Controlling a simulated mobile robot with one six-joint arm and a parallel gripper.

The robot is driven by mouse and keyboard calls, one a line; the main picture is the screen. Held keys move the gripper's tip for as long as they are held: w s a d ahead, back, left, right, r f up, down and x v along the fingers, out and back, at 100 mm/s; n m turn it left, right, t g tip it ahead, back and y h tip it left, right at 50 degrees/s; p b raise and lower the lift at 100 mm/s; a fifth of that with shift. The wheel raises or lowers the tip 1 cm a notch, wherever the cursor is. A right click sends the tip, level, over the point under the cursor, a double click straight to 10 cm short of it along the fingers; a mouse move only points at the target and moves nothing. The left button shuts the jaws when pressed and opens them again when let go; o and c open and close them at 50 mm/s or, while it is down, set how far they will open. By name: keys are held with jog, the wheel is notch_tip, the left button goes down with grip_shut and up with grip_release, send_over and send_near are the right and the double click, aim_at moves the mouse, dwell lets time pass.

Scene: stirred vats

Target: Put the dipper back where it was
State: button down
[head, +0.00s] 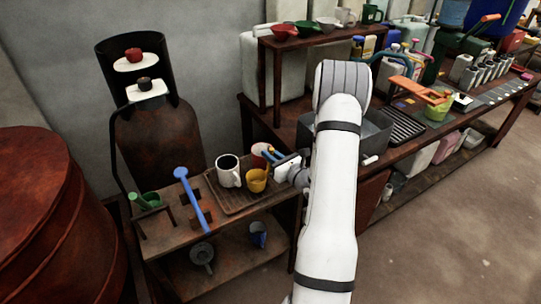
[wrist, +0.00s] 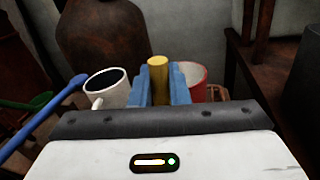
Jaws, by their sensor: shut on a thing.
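A yellow dipper (head: 257,180) with a cup-like bowl is at the right part of a brown tray (head: 226,207) on the low wooden stand. My gripper (head: 270,156) is shut on its yellow handle (wrist: 158,82), which shows between the blue fingers in the wrist view. I cannot tell whether the bowl touches the tray. A long blue dipper (head: 191,198) and a green dipper (head: 148,201) rest at the stand's left part, near dark cut-out slots.
A white mug (head: 229,171) stands left of the yellow dipper, and a red-and-white mug (head: 262,155) is close behind. A dark metal vessel (head: 160,140) stands behind the stand. A rusty drum (head: 40,210) is at left. A crowded workbench (head: 400,155) is at right.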

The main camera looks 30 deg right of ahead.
jog(key=shift+f, duration=0.2)
jog(key=c, duration=1.4)
grip_release()
jog(key=shift+r, duration=0.1)
jog(key=shift+r, duration=0.1)
